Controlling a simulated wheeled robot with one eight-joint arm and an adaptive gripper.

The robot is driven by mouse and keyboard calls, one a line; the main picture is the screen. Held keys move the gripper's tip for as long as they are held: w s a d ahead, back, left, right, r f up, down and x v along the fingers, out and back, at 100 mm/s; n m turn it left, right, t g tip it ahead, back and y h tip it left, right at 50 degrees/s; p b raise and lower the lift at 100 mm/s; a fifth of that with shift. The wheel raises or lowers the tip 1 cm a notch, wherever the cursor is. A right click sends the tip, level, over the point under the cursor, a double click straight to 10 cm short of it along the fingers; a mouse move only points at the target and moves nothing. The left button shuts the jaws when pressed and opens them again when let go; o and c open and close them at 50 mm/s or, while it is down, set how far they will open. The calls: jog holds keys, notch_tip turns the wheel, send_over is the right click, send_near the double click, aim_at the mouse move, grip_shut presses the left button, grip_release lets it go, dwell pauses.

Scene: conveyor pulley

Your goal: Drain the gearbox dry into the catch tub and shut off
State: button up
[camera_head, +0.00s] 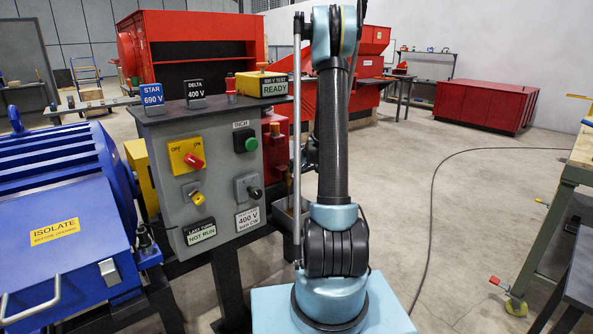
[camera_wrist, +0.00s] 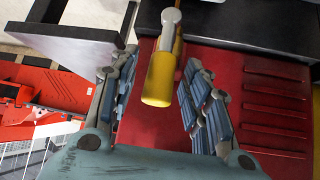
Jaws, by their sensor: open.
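In the wrist view, my gripper (camera_wrist: 160,60) is open. A yellow cylindrical grip (camera_wrist: 160,75) on a pale metal end (camera_wrist: 171,18) appears between the two fingers, with a gap on both sides; I cannot tell its depth. Behind it is a red ribbed surface (camera_wrist: 265,95), which may be the gearbox. In the head view, red machinery (camera_head: 275,158) shows just right of the control panel. My gripper is hidden in that view. No oil flow is visible.
The grey control panel (camera_head: 215,170) with switches and signs stands left of my arm. A blue motor (camera_head: 70,220) fills the far left. A green-framed bench (camera_head: 550,235) is at the right. A dark cable (camera_head: 431,210) crosses the otherwise open floor.

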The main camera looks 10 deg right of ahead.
jog(key=v, duration=1)
jog(key=shift+s+r, duration=0.2)
jog(key=s+a+r+m+g+h, duration=0.15)
jog(key=s+a, duration=0.25)
jog(key=s, duration=1.2)
jog(key=s+a+r+m+g, duration=0.1)
jog(key=s+a+g, duration=0.25)
jog(key=s, duration=1.25)
jog(key=s+f+g+h, duration=0.1)
jog(key=s+f, duration=0.3)
jog(key=s, duration=0.8)
jog(key=shift+s+d+f+m, duration=0.25)
jog(key=shift+f+m, duration=0.1)
jog(key=shift+m, duration=0.1)
jog(key=shift+w+f, duration=0.2)
jog(key=shift+w, duration=0.3)
